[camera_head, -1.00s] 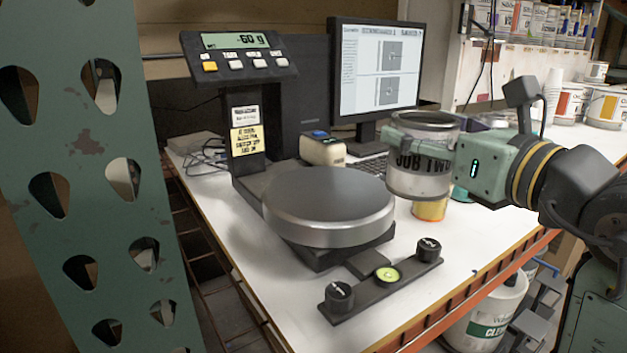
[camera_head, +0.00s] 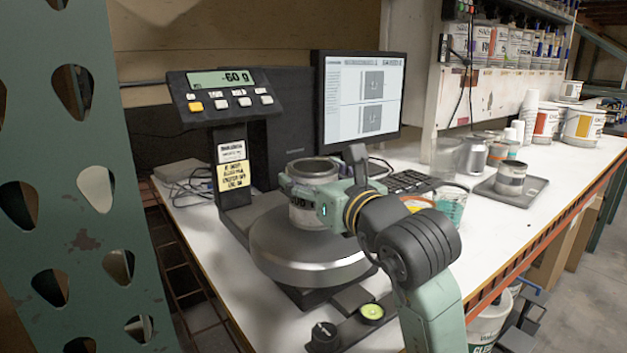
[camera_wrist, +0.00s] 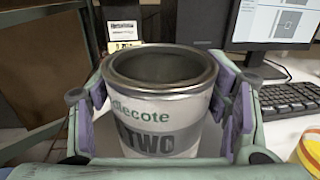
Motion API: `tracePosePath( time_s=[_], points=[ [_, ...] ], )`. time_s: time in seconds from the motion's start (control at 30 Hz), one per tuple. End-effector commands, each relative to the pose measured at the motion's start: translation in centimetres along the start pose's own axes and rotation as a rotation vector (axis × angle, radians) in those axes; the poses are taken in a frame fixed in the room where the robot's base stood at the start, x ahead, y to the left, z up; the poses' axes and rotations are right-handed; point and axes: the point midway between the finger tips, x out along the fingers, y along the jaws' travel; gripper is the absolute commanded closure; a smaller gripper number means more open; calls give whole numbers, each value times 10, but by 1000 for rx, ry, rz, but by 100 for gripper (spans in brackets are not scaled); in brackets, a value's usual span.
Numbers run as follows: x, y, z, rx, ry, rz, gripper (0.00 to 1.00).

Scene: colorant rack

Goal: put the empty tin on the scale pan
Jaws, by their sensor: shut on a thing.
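The empty tin (camera_head: 308,190) is upright in my gripper (camera_head: 318,196), over the scale pan (camera_head: 308,256). In the wrist view the tin (camera_wrist: 160,110) sits between the purple-padded fingers of my gripper (camera_wrist: 162,120); its open top shows a bare interior, and its label reads "TWO". The round grey scale pan carries nothing else. I cannot tell whether the tin's base touches the pan or hangs just above it. The scale display (camera_head: 222,79) reads -60 g.
A monitor (camera_head: 358,98) and keyboard (camera_head: 412,182) stand behind the scale. A teal-marked cup (camera_head: 452,205) is right of my gripper. Further right are a tray (camera_head: 535,188) with a tin and several cups. A green perforated upright (camera_head: 90,240) stands at the left.

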Motion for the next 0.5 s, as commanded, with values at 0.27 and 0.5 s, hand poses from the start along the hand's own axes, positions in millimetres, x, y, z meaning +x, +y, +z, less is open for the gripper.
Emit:
tracePosePath(
  time_s=[0.27,0.5],
  points=[
    [0,0,-14,-2,0,0,58],
    [0,0,-17,-2,0,0,58]
  ],
)
